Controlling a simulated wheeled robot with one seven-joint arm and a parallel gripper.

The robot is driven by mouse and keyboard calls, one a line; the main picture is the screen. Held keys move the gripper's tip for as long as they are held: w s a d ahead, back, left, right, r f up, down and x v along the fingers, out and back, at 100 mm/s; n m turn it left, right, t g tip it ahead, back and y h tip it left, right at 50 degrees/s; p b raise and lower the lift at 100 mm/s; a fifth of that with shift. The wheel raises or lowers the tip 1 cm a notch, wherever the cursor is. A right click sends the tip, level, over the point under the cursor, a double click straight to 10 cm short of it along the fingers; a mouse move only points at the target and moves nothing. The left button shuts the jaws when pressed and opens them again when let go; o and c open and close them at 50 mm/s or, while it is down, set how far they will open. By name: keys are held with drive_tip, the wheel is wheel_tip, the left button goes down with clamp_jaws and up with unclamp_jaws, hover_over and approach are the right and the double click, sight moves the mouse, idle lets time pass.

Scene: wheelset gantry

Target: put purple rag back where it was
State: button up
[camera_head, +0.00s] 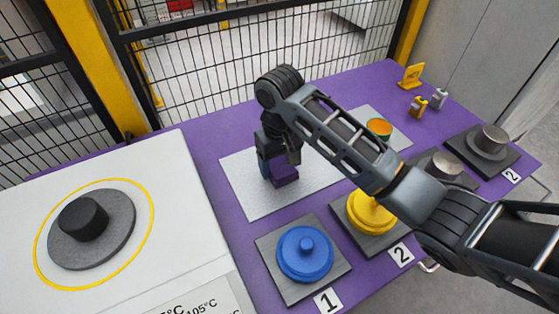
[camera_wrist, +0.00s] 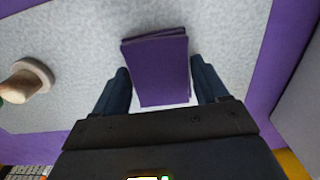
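The purple rag (camera_head: 285,174) is a folded, block-like bundle at the left part of the light grey mat (camera_head: 250,203). In the wrist view the rag (camera_wrist: 160,68) lies centred between my two dark blue fingers. My gripper (camera_head: 276,168) points down at the rag, with one finger along each side of it in the wrist view (camera_wrist: 161,85). The head view does not clearly show whether the rag touches the mat. My gripper partly hides the rag there.
A blue disc (camera_head: 305,253) and a yellow disc (camera_head: 368,211) sit on dark plates in front of the mat. A pale knobbed object (camera_wrist: 27,80) shows left in the wrist view. Mesh fence (camera_head: 230,60) stands behind the table.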

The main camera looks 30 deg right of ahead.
sight(280, 164)
drive_tip(key=o, duration=0.3)
wheel_tip(280, 164, up, 12)
drive_tip(key=p, duration=0.4)
drive_tip(key=shift+r, duration=0.15)
